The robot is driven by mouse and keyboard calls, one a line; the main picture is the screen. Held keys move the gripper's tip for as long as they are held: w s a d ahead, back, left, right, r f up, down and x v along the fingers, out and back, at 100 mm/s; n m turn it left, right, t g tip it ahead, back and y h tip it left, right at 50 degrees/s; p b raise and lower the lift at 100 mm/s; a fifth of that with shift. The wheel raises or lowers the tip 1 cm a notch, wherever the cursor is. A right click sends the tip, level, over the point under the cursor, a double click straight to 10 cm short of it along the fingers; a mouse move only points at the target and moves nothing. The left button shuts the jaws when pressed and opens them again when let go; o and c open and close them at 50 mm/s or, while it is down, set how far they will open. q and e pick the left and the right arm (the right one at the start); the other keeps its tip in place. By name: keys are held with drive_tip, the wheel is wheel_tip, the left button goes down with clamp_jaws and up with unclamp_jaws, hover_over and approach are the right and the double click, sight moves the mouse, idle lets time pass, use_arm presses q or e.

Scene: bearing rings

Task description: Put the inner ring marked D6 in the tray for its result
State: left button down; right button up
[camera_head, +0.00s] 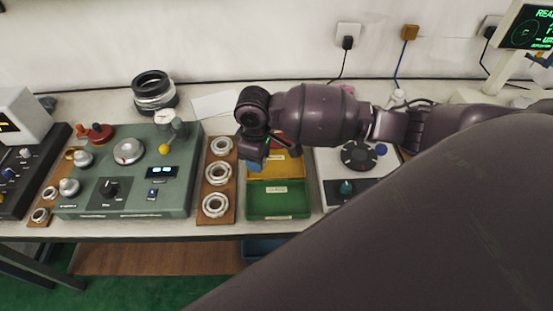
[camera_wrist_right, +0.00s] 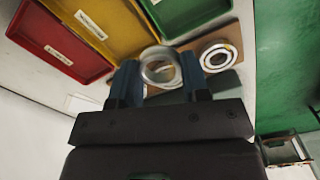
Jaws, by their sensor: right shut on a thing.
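My right gripper (camera_wrist_right: 160,85) is shut on a small metal inner ring (camera_wrist_right: 160,67), held between its two blue fingers; no marking can be read on it. In the head view the right gripper (camera_head: 252,160) is beside the trays' left edge, near the ring board, and the ring cannot be made out. The green tray (camera_head: 280,212) is nearest the front, the yellow tray (camera_head: 288,166) is behind it, and the red tray (camera_wrist_right: 55,60) is beyond that, mostly hidden by my arm in the head view. Their label text is too small to read. My left gripper is not in view.
A brown board (camera_head: 231,190) with several rings stands left of the trays. A green gauge unit (camera_head: 130,190) is further left, with a stack of dark rings (camera_head: 153,92) behind. A white unit with a dark dial (camera_head: 360,155) stands right of the trays.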

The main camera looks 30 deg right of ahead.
drive_tip(key=w+d+r+n+b, duration=0.2)
drive_tip(key=w+d+r+n, duration=0.45)
drive_tip(key=n, duration=0.75)
drive_tip(key=n+b, duration=0.1)
drive_tip(key=b, duration=0.1)
hover_over(266, 168)
wheel_tip(266, 168, down, 13)
drive_tip(key=shift+r, duration=0.1)
drive_tip(key=shift+w+f, duration=0.1)
drive_tip(key=shift+f, duration=2.55)
drive_tip(key=o, duration=0.9)
drive_tip(key=shift+f, duration=0.15)
wheel_tip(266, 168, up, 12)
drive_tip(key=shift+r+p, duration=0.2)
drive_tip(key=shift+p, duration=0.15)
